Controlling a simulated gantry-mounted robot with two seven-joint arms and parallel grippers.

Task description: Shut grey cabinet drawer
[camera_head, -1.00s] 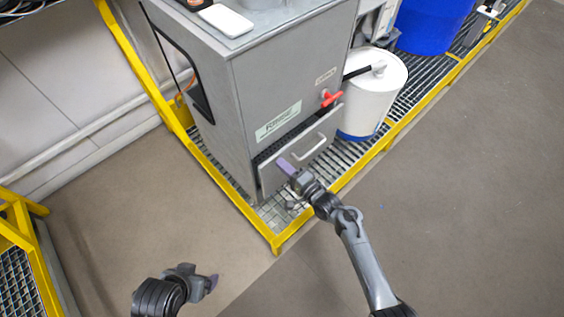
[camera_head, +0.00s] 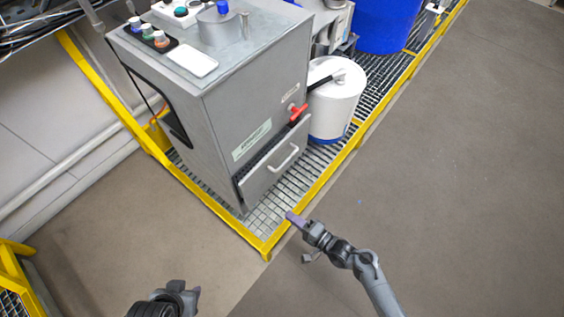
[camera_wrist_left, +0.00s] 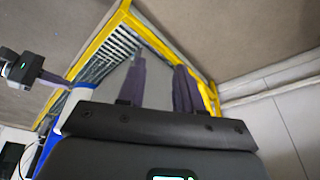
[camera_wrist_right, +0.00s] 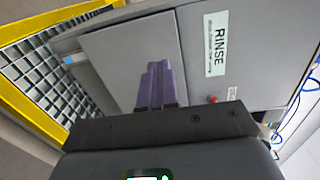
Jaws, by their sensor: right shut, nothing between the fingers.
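The grey cabinet (camera_head: 225,125) stands on a grated platform. Its drawer (camera_head: 262,180) is low on the front, with a pale bar handle (camera_head: 284,158). A dark gap shows along the drawer's top edge, so it stands a little out from the cabinet. My right gripper (camera_head: 293,218) is shut and empty, in front of and below the drawer, apart from it in the head view. Its purple fingers (camera_wrist_right: 158,88) are together in the right wrist view, with the drawer front (camera_wrist_right: 130,55) behind them. My left gripper (camera_wrist_left: 160,88) is open and empty, low on the left, away from the cabinet.
A yellow rail (camera_head: 266,243) edges the platform between my arms and the cabinet. A red valve handle (camera_head: 297,112) sticks out above the drawer. A white drum (camera_head: 335,105) stands right of the cabinet. The floor (camera_head: 440,190) at right is clear.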

